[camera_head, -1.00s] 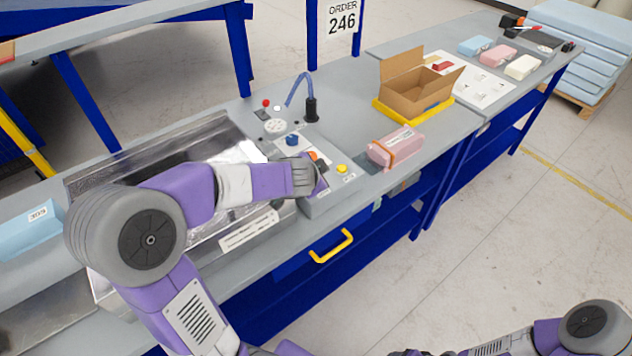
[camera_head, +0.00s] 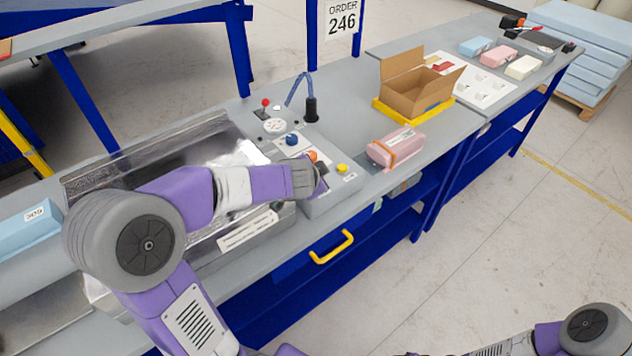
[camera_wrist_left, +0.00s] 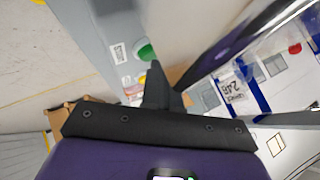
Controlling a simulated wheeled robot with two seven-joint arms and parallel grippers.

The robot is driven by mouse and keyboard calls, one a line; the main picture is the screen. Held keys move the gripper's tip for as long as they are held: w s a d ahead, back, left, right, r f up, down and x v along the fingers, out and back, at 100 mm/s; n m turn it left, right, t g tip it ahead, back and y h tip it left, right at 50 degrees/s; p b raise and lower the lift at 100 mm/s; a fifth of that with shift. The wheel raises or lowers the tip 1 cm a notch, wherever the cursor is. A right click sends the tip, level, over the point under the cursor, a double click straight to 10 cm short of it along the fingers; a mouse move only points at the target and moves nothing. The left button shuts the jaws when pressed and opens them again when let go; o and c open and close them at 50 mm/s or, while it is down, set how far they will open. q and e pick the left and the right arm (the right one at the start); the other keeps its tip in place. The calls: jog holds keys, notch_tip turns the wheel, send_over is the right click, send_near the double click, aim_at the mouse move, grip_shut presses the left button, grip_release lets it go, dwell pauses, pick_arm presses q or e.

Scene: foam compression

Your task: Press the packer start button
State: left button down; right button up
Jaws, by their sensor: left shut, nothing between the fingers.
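The packer's control panel (camera_head: 330,188) is on the bench to the right of the metal packer (camera_head: 150,150). It carries an orange button (camera_head: 311,156), a yellow button (camera_head: 342,168), a blue knob (camera_head: 292,139) and a round gauge (camera_head: 275,126). My left gripper (camera_head: 322,181) is shut and empty, low over the panel beside the orange and yellow buttons. In the left wrist view a green button (camera_wrist_left: 146,53) shows close to the shut fingertips (camera_wrist_left: 154,68); whether they touch it I cannot tell. In the head view the gripper hides that spot. My right gripper is out of view.
A pink foam block (camera_head: 397,148) lies right of the panel. An open cardboard box (camera_head: 415,95) stands on a yellow tray behind it. A black gooseneck stand (camera_head: 311,108) and a red-topped lever (camera_head: 265,103) rise at the panel's back. A yellow drawer handle (camera_head: 332,247) sticks out below.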

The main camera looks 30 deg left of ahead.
pick_arm(q)
jog(key=shift+f+b, duration=0.35)
jog(key=shift+b, duration=0.05)
jog(key=shift+r, duration=0.1)
dwell(0.5)
jog(key=shift+r+p, duration=0.7)
jog(key=shift+r, duration=0.1)
jog(key=shift+r+p, duration=2.1)
jog(key=shift+r, duration=0.45)
